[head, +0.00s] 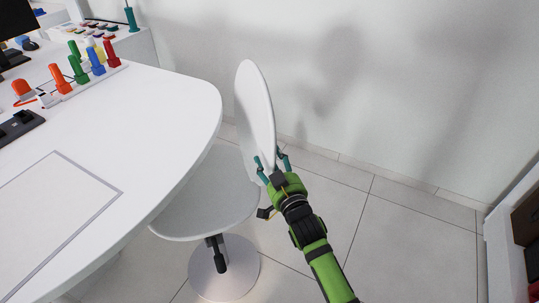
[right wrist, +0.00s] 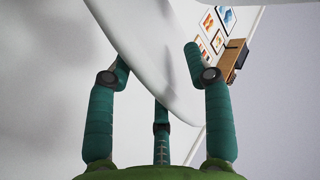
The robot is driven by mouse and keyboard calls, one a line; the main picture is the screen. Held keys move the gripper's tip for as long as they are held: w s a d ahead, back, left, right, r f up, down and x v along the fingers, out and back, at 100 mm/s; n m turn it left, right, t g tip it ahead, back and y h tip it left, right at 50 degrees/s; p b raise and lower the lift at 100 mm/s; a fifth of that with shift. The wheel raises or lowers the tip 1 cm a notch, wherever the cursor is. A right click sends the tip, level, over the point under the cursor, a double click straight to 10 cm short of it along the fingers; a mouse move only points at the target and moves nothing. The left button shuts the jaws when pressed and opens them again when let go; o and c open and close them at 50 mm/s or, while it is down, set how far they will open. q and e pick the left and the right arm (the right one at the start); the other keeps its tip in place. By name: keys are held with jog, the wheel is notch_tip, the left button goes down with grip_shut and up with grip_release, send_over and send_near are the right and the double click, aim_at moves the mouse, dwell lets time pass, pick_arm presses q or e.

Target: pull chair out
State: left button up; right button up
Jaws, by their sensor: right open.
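A white chair (head: 205,197) with a round seat, an oval backrest and a round metal base stands at the curved end of the white desk (head: 165,95). Part of its seat is under the desk edge. My right gripper (head: 271,164) is at the lower edge of the backrest (head: 254,105), with its fingers spread on either side of it. In the right wrist view the backrest (right wrist: 155,55) passes between the open teal fingers (right wrist: 160,65). I cannot tell whether any finger touches it. My left gripper is not in view.
Colored bottles or markers (head: 85,62) stand in a rack on the desk, near a dark keyboard-like object (head: 20,125). A white wall (head: 400,80) is behind the chair. Tiled floor (head: 390,235) is clear to the right, up to a shelf unit (head: 505,240) at the right edge.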

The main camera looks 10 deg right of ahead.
jog(key=shift+w+a, duration=0.15)
jog(key=shift+w, duration=0.5)
jog(key=shift+w+a, duration=0.1)
jog(key=shift+w, duration=0.45)
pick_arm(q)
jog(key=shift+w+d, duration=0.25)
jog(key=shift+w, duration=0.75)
pick_arm(e)
grip_shut()
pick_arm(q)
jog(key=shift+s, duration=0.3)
pick_arm(e)
jog(key=shift+d, duration=0.2)
